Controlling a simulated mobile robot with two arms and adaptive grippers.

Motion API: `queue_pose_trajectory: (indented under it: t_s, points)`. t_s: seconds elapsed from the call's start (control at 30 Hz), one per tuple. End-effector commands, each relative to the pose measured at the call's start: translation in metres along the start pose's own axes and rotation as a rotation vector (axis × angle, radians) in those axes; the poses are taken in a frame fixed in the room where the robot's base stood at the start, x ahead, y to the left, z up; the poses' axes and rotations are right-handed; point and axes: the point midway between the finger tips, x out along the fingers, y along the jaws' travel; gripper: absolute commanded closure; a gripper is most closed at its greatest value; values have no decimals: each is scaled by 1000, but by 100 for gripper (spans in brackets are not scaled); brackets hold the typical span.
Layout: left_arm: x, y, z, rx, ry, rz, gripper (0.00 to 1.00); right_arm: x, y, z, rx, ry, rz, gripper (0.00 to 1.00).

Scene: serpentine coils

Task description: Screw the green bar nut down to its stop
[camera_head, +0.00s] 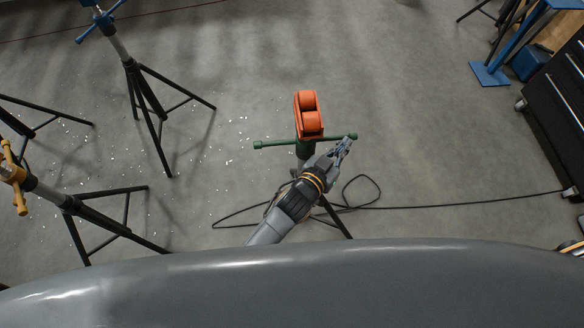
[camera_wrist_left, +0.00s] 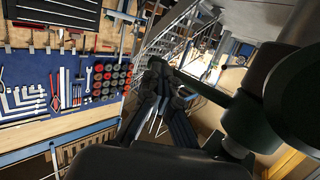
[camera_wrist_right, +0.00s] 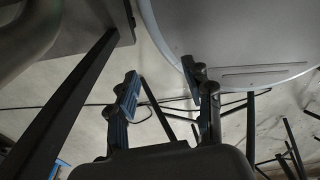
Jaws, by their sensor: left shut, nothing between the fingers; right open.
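The green bar nut (camera_head: 275,143) sits on a stand below an orange roller head (camera_head: 308,114), its bar reaching out left and right. My left gripper (camera_head: 345,146) is shut and empty beside the bar's right end; I cannot tell whether it touches. In the left wrist view, the closed fingers (camera_wrist_left: 158,85) are dark, and the green bar (camera_wrist_left: 205,92) runs from near them to a large dark green hub (camera_wrist_left: 240,122). The thread under the nut is hidden. My right gripper (camera_wrist_right: 165,92) is open and empty in its wrist view, away from the nut.
A stand with a blue handle (camera_head: 134,75) and one with a yellow handle (camera_head: 40,188) are at the left. A black cable (camera_head: 450,204) loops on the floor near the stand's legs. A dark tool cabinet (camera_head: 560,105) is at the right.

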Motion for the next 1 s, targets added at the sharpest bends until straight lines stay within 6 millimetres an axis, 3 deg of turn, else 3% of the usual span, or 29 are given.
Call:
queue_pose_trajectory:
  t_s: [0.37,0.53,1.0]
  points:
    - [0,0,-1,0,2,-1,100,0,10,2,-6,-3,11,49]
    - [-9,0,0,-1,1,-1,100,0,11,2,-6,-3,12,49]
    - [-99,0,0,0,-1,0,100,0,8,2,-4,-2,9,49]
